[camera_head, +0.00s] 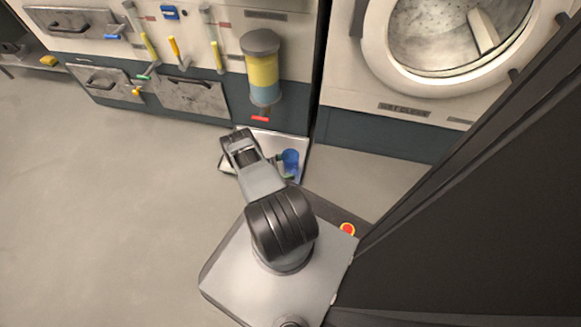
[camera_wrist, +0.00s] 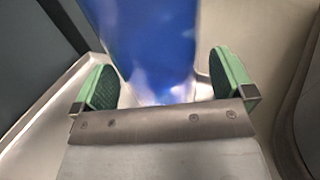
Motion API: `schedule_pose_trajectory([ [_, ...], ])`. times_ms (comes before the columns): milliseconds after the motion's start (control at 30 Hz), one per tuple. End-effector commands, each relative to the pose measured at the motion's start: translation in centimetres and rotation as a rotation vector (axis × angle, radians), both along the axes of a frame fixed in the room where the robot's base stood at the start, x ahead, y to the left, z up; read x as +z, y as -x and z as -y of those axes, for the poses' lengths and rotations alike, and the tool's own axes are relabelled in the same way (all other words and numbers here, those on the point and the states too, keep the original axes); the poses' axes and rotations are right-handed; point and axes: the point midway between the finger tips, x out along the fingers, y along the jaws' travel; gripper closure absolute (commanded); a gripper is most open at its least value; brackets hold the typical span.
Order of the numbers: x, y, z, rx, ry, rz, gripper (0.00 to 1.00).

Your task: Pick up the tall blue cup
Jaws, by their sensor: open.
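The tall blue cup (camera_head: 290,160) stands on a light tray or shelf in front of the machines, partly hidden behind my arm in the head view. In the wrist view the blue cup (camera_wrist: 142,45) fills the upper middle, close to the camera, with its top running out of the frame. My gripper (camera_wrist: 160,82) shows there with its two green-padded fingers apart, one on each side of the cup's near end. Gaps show between the cup and both pads, wider at the lower right. In the head view my gripper is mostly hidden by my arm.
The cup's light tray (camera_head: 262,137) has a raised rim (camera_wrist: 40,105), seen at the left in the wrist view. Behind stands a panel with handles and a yellow-and-blue cylinder (camera_head: 262,72). A washer with a round door (camera_head: 455,85) stands right. Open floor (camera_head: 90,200) lies left.

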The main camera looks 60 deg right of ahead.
Motion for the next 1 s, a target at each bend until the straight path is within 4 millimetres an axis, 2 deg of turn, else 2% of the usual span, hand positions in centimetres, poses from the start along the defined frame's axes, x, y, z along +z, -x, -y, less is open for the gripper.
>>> schedule_pose_trajectory([
  [133, -0.01, 0.79, 0.71, 0.0, -0.001, 0.0, 0.0],
  [400, 0.02, 0.85, 0.8, 0.001, -0.001, 0.001, 0.01],
  [900, 0.02, 0.84, 0.8, 0.001, -0.001, 0.001, 0.49],
  [1000, 0.03, 0.84, 0.8, 0.001, 0.0, 0.0, 0.49],
])
